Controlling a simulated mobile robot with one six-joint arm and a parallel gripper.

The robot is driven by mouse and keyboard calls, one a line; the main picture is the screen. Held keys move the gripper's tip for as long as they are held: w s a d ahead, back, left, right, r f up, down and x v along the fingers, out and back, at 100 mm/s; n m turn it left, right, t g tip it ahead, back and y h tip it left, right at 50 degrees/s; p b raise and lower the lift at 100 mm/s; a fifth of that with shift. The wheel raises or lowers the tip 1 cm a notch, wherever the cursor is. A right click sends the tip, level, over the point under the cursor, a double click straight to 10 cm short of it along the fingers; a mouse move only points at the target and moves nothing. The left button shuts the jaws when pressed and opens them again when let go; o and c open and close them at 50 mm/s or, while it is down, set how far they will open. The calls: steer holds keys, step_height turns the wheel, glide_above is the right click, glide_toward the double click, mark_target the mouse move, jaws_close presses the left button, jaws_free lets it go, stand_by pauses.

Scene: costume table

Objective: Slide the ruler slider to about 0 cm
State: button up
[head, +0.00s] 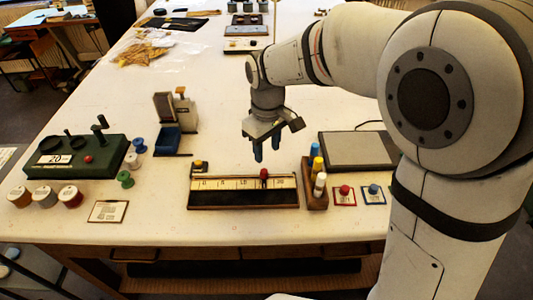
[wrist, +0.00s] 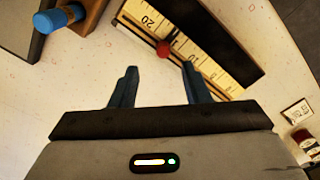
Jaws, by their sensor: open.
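The ruler (head: 228,184) lies in a dark frame near the table's front edge. My gripper (head: 267,149) hangs above the table, behind and above the knob, open and empty. In the wrist view my gripper (wrist: 157,78) has its fingers apart, with the knob beyond the tips and not touching.
A wooden holder (head: 316,190) with colored markers stands just right of the ruler, and a grey flat box (head: 357,150) behind it. A green device (head: 77,157) and thread spools (head: 70,196) are at left.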

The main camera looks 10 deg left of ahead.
mark_target(264, 171)
steer(key=shift+a+f, duration=0.3)
steer(key=shift+a, duration=0.2)
step_height(264, 171, down, 8)
steer(key=shift+r+p, duration=0.25)
steer(key=shift+p, duration=0.1)
steer(key=shift+c, duration=0.5)
jaws_close()
